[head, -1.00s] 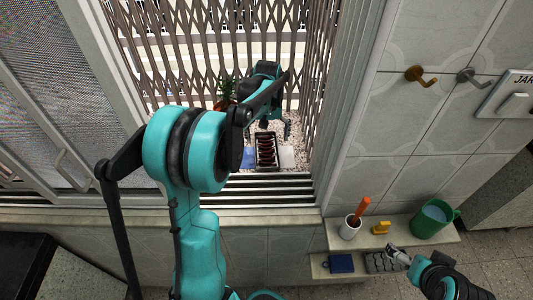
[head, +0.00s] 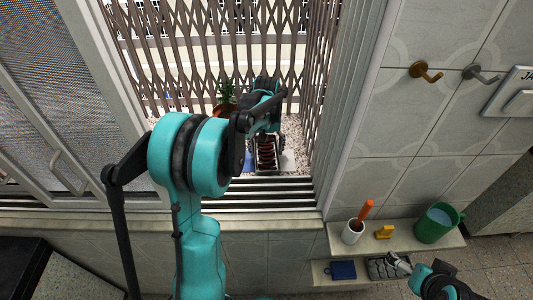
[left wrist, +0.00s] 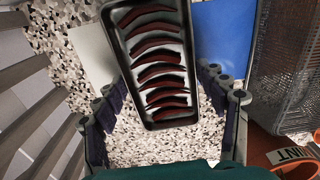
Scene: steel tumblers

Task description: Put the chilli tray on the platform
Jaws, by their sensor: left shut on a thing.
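The chilli tray (head: 265,158) is a long dark tray with a row of red chillies. It lies on the speckled ledge behind the window track, and shows large in the left wrist view (left wrist: 156,62). My left gripper (left wrist: 160,88) has its fingers on both long sides of the tray near one end and is shut on it. In the head view this gripper (head: 266,134) partly covers the tray's far end. A white flat panel (left wrist: 92,50) and a blue one (left wrist: 224,38) flank the tray; I cannot tell which is the platform. My right gripper (head: 396,263) is near the lower shelf, its jaws unclear.
A wire-mesh box (left wrist: 285,65) is close to the gripper's right in the wrist view. Wall shelves hold a green mug (head: 437,222), a white cup (head: 352,231) and a blue item (head: 342,269).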

